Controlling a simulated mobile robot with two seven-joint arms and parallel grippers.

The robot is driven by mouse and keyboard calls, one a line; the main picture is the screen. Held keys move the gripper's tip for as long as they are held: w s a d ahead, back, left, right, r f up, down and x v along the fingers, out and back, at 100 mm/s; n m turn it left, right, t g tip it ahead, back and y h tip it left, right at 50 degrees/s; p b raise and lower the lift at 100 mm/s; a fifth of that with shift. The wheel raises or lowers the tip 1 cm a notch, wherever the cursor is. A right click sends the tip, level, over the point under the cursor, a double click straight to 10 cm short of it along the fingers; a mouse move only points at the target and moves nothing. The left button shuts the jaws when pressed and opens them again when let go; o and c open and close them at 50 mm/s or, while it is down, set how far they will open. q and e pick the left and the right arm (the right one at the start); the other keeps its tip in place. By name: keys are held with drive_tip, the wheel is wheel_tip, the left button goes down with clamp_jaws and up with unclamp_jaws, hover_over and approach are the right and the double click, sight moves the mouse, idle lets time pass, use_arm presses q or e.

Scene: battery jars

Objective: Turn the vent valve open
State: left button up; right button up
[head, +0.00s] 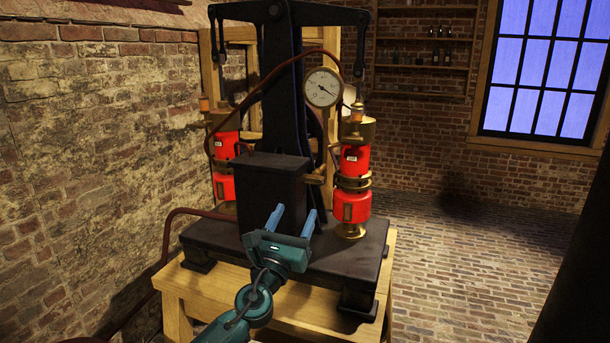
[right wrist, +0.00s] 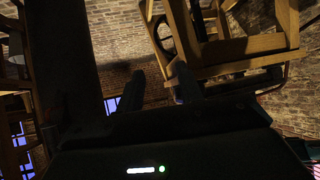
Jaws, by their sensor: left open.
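A dark machine (head: 277,188) with a tall column stands on a black base plate on a wooden table. A small brass fitting (head: 316,178) sticks out at the right of its dark box; it may be the vent valve, but its handle and setting are too small to tell. A round white gauge (head: 323,88) sits above it. My left gripper (head: 291,218) is open and empty, its blue fingers pointing up in front of the box, below the brass fitting and apart from it. My right gripper (right wrist: 160,87) shows only in the right wrist view, its dark fingers apart and nothing between them.
A red jar with brass bands (head: 352,178) stands right of the column, another (head: 223,170) on the left. A brown hose (head: 172,222) runs off the base's left side. The wooden table (head: 225,290) carries the machine. Brick floor (head: 455,250) is clear on the right.

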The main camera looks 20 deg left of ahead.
sight(311, 181)
use_arm(q)
drive_tip(key=x, duration=1.2)
drive_tip(key=shift+w+d+b, duration=0.15)
drive_tip(key=shift+w+b, duration=0.2)
drive_tip(key=shift+b, duration=0.05)
drive_tip(key=shift+c, duration=0.2)
drive_tip(key=c, duration=0.7)
drive_tip(key=shift+n+y, duration=0.4)
drive_tip(key=shift+n, duration=0.2)
drive_tip(key=shift+o, duration=0.3)
drive_tip(key=n+y, duration=0.2)
drive_tip(key=n, duration=0.2)
drive_tip(key=n+g+y, duration=0.1)
drive_tip(key=n+y, duration=0.1)
drive_tip(key=n, duration=0.2)
drive_tip(key=shift+b, duration=0.4)
drive_tip(key=n+g+y, duration=0.1)
drive_tip(key=n, duration=0.3)
drive_tip(key=n+g+y, duration=0.1)
drive_tip(key=n, duration=0.3)
drive_tip(key=shift+g, duration=0.4)
drive_tip(key=n+g+p, duration=0.1)
drive_tip(key=n, duration=0.1)
drive_tip(key=n+p, duration=0.1)
drive_tip(key=n, duration=0.2)
drive_tip(key=shift+a+f+g, duration=0.15)
drive_tip(key=shift+a+g, duration=0.1)
drive_tip(key=shift+g, duration=0.15)
drive_tip(key=shift+n, duration=0.3)
